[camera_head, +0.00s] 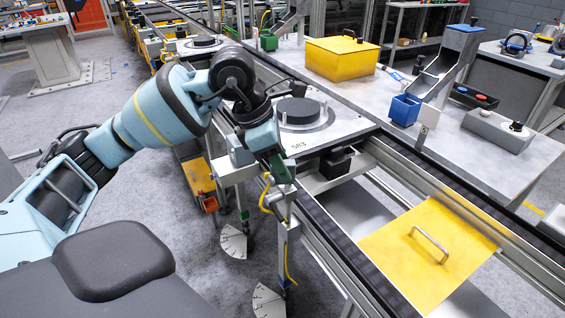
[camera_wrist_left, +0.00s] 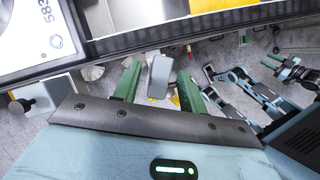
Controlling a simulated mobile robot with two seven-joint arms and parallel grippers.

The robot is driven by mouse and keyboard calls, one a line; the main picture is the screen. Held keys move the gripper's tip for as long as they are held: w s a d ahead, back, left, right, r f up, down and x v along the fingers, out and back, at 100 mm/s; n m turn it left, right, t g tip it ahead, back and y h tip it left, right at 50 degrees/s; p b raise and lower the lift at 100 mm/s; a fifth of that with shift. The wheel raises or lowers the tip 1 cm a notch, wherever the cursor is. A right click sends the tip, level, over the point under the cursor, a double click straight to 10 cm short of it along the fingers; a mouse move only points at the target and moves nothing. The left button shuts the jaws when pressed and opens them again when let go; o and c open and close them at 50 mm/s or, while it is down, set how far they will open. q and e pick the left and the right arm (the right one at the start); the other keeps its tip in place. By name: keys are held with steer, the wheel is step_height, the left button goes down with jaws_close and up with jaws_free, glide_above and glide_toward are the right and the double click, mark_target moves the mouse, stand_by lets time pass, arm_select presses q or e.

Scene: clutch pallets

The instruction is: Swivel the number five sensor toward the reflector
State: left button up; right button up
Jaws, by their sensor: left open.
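My left gripper (camera_head: 283,180) reaches down beside the conveyor's near side at a sensor post (camera_head: 288,230). In the left wrist view its two green fingers (camera_wrist_left: 158,75) are apart, with a grey block-shaped sensor head (camera_wrist_left: 159,77) between them. Whether either finger touches it I cannot tell. A pale dial plate (camera_head: 268,300) with marks sits low on this post; a second dial (camera_head: 233,242) sits on the post behind. I cannot read a number five, and I cannot make out the reflector. In the left wrist view, teal arm links with green tips (camera_wrist_left: 275,60) show at the right; their opening is unclear.
The conveyor carries a pallet labelled 583 (camera_head: 310,128) with a dark disc (camera_head: 299,110), close beside my left gripper. A yellow plate with a handle (camera_head: 420,265) lies nearer. A bench with a yellow box (camera_head: 342,59) and blue bin (camera_head: 405,108) stands beyond. Grey floor is open at left.

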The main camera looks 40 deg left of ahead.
arm_select(q)
steer(key=shift+w+d+f, duration=0.1)
steer(key=shift+f, duration=0.35)
arm_select(e)
steer(key=shift+w, duration=0.2)
steer(key=shift+w, duration=0.15)
arm_select(q)
jaws_close()
steer(key=shift+d+r+n+t+y+p, duration=0.15)
steer(key=shift+n+t+y+p, duration=0.3)
steer(key=shift+n, duration=0.85)
steer(key=shift+n+p, duration=0.35)
steer(key=shift+n, duration=0.45)
steer(key=shift+n+y, duration=0.25)
steer(key=shift+n, duration=0.25)
arm_select(e)
steer(key=shift+w+r, duration=0.25)
steer(key=shift+r, duration=0.8)
